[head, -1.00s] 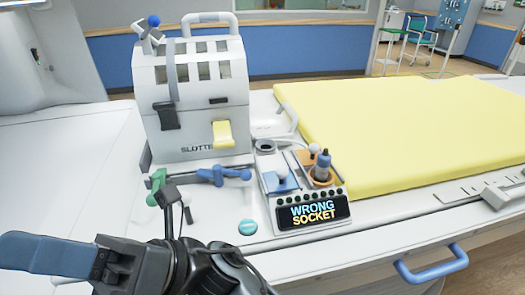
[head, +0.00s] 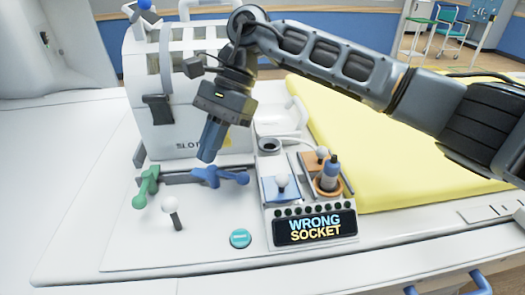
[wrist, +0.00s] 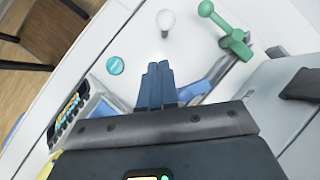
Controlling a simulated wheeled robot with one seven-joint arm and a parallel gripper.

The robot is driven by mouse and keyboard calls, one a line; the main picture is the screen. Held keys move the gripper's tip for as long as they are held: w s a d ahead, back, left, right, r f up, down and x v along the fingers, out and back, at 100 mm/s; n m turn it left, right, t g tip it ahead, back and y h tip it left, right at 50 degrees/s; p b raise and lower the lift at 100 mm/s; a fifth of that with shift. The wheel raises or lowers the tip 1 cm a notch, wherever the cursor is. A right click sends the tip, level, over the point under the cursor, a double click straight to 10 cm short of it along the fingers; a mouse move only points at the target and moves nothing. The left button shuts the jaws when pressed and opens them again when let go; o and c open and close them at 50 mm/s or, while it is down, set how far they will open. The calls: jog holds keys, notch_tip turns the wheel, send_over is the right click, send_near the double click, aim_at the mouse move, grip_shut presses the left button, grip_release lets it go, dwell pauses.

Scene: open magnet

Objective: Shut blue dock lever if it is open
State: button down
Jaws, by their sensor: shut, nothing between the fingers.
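The blue dock lever (head: 228,179) lies nearly flat along the dark rail at the foot of the white slotted box, with its round knob at the right end. In the wrist view the blue lever (wrist: 205,86) is partly hidden behind my fingers. My gripper (head: 208,157) points down, shut and empty, and appears just above the lever's left part. In the wrist view my gripper (wrist: 158,66) has both fingers together beside the lever. I cannot tell whether the fingers touch it.
A green lever (head: 147,186) stands to the left, and a white-knobbed stick (head: 171,212) is in front. A teal button (head: 240,238) and a panel reading "WRONG SOCKET" (head: 315,228) are nearer. The slotted box (head: 150,139) rises behind. The yellow pad (head: 385,180) lies right.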

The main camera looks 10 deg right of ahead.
jog(key=w+d+r+t+h, duration=0.25)
jog(key=w+d, duration=0.35)
jog(key=d, duration=0.4)
jog(key=shift+g+h, duration=0.35)
jog(key=shift+h, duration=0.1)
jog(key=p+x, duration=0.1)
jog(key=x, duration=0.8)
jog(key=shift+a+f, duration=0.15)
jog(key=shift+f, duration=0.15)
jog(key=shift+s, duration=0.15)
